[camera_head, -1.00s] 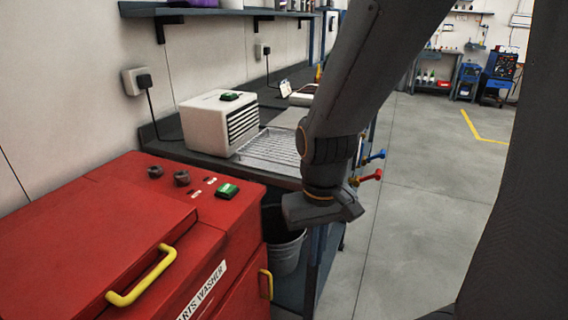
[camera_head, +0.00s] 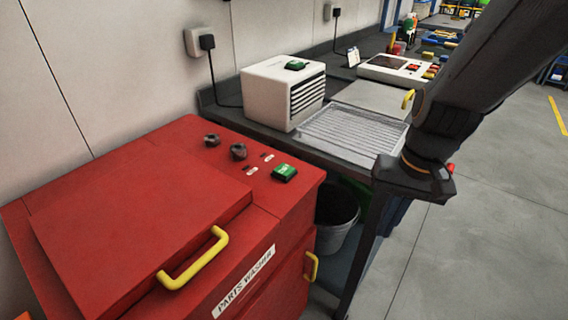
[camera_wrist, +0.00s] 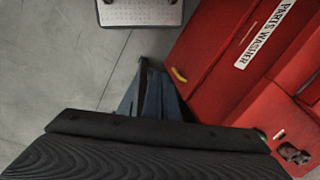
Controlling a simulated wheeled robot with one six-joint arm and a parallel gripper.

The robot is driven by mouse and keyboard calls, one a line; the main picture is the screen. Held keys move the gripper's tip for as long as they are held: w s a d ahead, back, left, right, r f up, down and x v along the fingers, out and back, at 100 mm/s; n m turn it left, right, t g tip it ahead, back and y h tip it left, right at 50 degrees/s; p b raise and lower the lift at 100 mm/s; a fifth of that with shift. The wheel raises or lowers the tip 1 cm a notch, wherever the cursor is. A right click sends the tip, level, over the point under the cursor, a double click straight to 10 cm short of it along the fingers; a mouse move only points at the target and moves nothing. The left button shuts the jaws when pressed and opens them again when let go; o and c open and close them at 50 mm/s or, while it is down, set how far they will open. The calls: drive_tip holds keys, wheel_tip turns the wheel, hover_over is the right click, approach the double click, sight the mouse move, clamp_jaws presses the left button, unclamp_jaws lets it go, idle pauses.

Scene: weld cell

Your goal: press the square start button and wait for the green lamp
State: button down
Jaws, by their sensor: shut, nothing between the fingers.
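A green, roughly square button (camera_head: 284,172) sits on the red parts washer (camera_head: 140,200), near its right back edge. Its cap has a pale marking. Two small pale fittings with tiny marks lie left of it; I cannot tell whether any is a lamp or lit. Another green button (camera_head: 295,65) sits on top of a white vented box (camera_head: 283,92). My gripper (camera_wrist: 147,68) shows in the wrist view as shut, empty fingers over the floor, left of the washer. In the head view my wrist is right of the washer; the fingers are not clear there.
Two dark knobs (camera_head: 239,151) stand on the washer left of the button. A yellow handle (camera_head: 195,262) sticks up in front. A bench with a wire rack (camera_head: 352,132) lies behind, and a grey bucket (camera_head: 337,222) sits below.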

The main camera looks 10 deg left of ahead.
drive_tip(key=w+a+r+m+y+p, duration=0.2)
drive_tip(key=w+a+r+m+p, duration=0.15)
drive_tip(key=a, duration=0.35)
drive_tip(key=w+a+r+m+y+p, duration=0.3)
drive_tip(key=a+r+p, duration=0.2)
drive_tip(key=a, duration=0.1)
wheel_tip(320, 180, up, 5)
drive_tip(key=m+t+y+p, duration=0.2)
drive_tip(key=m+t+p, duration=0.1)
drive_tip(key=m+p, duration=0.2)
hover_over(289, 170)
drive_tip(key=shift+w+r, duration=0.1)
wheel_tip(289, 170, down, 7)
drive_tip(key=b, duration=0.4)
drive_tip(key=shift+r+b, duration=0.2)
drive_tip(key=shift+b, duration=0.2)
drive_tip(key=shift+f+b, duration=1.1)
drive_tip(key=shift+b, duration=0.15)
drive_tip(key=shift+f+b, duration=0.25)
drive_tip(key=shift+b, duration=0.1)
drive_tip(key=shift+f+b, duration=0.2)
drive_tip(key=shift+b, duration=0.1)
